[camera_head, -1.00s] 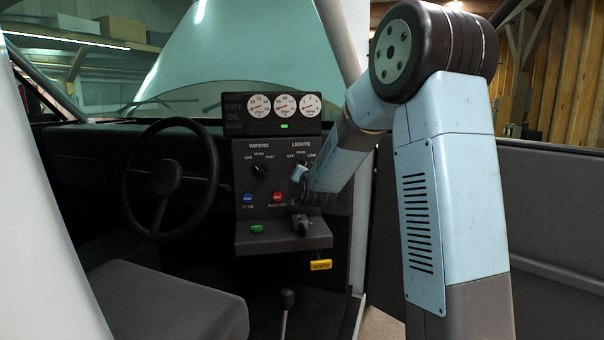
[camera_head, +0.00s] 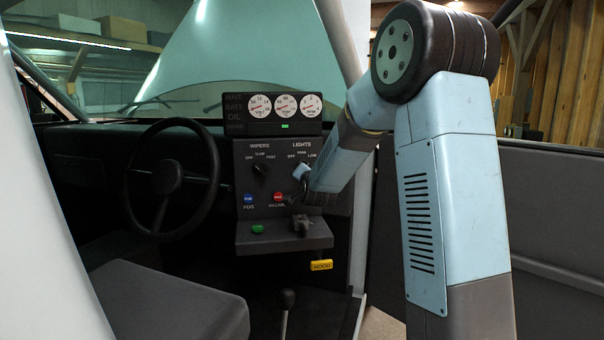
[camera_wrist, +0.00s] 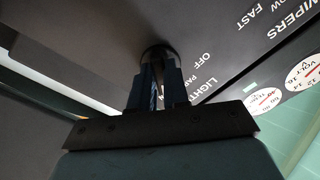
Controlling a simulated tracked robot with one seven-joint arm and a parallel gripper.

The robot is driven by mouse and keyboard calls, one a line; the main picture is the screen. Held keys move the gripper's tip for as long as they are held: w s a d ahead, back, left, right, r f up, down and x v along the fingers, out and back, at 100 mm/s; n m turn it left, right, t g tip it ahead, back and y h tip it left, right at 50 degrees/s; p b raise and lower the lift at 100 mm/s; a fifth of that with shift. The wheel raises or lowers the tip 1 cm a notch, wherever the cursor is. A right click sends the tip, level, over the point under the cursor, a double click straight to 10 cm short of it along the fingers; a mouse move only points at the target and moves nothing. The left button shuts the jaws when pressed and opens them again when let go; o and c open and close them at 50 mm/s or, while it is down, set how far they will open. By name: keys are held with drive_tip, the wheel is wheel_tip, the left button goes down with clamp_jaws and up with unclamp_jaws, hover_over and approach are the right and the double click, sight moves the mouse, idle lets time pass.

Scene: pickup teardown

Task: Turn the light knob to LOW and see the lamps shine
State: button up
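The dark light knob (camera_wrist: 158,52) sits on the panel under the LIGHTS label, at my fingertips in the wrist view. My gripper (camera_wrist: 160,72) reaches straight at it, with one finger on each side and a narrow dark gap between them. I cannot tell whether the fingers press on the knob. In the head view my gripper (camera_head: 300,171) covers the knob, so its pointer direction is hidden. The OFF, PARK and LOW marks stand above it on the dash panel (camera_head: 247,217). No lamps are in view.
The wiper knob (camera_head: 260,170) is to the left. A blue fog button (camera_head: 248,198) and a red hazard button (camera_head: 278,197) sit below. A ledge (camera_head: 262,241) with a green button juts out lower down. The steering wheel (camera_head: 166,178) is farther left.

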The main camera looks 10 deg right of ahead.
drive_tip(key=o, duration=0.5)
drive_tip(key=shift+c, duration=0.2)
drive_tip(key=s, duration=1.3)
drive_tip(key=shift+s+a, duration=0.4)
drive_tip(key=shift+a, duration=0.05)
drive_tip(key=shift+f, duration=0.1)
drive_tip(key=s+f+n+g+y, duration=0.1)
drive_tip(key=s+n+g, duration=0.8)
drive_tip(key=s, duration=2.5)
drive_tip(key=g, duration=0.3)
drive_tip(key=shift+s+d+f, duration=0.25)
drive_tip(key=shift+s+d, duration=0.05)
drive_tip(key=shift+s, duration=0.1)
